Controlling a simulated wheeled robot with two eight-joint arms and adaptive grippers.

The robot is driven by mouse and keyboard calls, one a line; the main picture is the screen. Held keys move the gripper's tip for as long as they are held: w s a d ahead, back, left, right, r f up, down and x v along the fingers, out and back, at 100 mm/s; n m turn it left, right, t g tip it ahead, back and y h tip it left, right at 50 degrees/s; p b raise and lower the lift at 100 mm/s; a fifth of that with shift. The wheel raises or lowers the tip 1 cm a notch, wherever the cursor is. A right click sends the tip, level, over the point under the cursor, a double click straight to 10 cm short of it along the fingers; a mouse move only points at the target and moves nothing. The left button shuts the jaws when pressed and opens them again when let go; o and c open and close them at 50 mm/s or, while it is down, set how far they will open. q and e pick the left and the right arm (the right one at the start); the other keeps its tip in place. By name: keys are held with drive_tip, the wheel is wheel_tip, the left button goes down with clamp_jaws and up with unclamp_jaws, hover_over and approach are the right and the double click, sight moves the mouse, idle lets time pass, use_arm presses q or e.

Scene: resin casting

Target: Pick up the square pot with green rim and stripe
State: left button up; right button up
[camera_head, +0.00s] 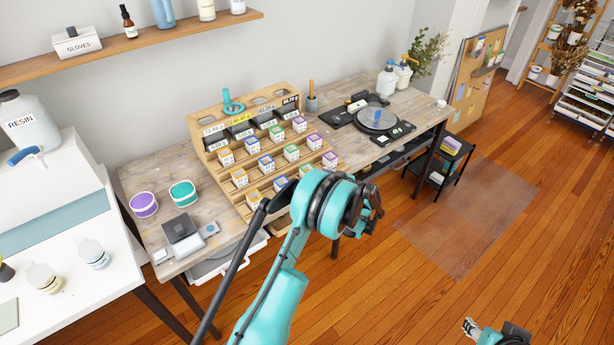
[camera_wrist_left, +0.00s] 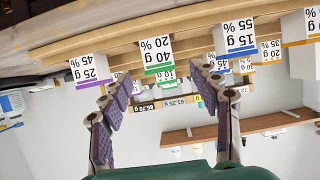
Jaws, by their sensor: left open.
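Small square pots with coloured rims and stripes stand in rows on a wooden stepped rack (camera_head: 207,150). A green-striped pot marked 40 g, 20 % (camera_wrist_left: 157,58) stands in the row nearest my left wrist camera. Another green-striped pot (camera_head: 291,152) shows in the middle row in the head view. My left gripper (camera_wrist_left: 159,80) is open and empty; its two padded fingers point at the rack, with the 40 g pot appearing between and beyond them. My right gripper (camera_head: 471,328) is at the bottom right, away from the rack.
In the wrist view, a purple-striped pot (camera_wrist_left: 90,70) and a blue-striped pot (camera_wrist_left: 234,38) flank the green one. Purple (camera_head: 144,204) and teal (camera_head: 183,193) tubs stand left.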

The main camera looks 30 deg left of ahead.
use_arm(q)
drive_tip(key=x, duration=0.3)
drive_tip(key=shift+d+f+b, duration=0.1)
drive_tip(key=shift+f+b, duration=0.05)
drive_tip(key=shift+b, duration=0.25)
drive_tip(key=x, duration=0.1)
drive_tip(key=b+x, duration=0.1)
drive_tip(key=x, duration=0.1)
drive_tip(key=b+x, duration=0.1)
drive_tip(key=x, duration=0.1)
drive_tip(key=shift+r, duration=0.35)
drive_tip(key=c, duration=1.2)
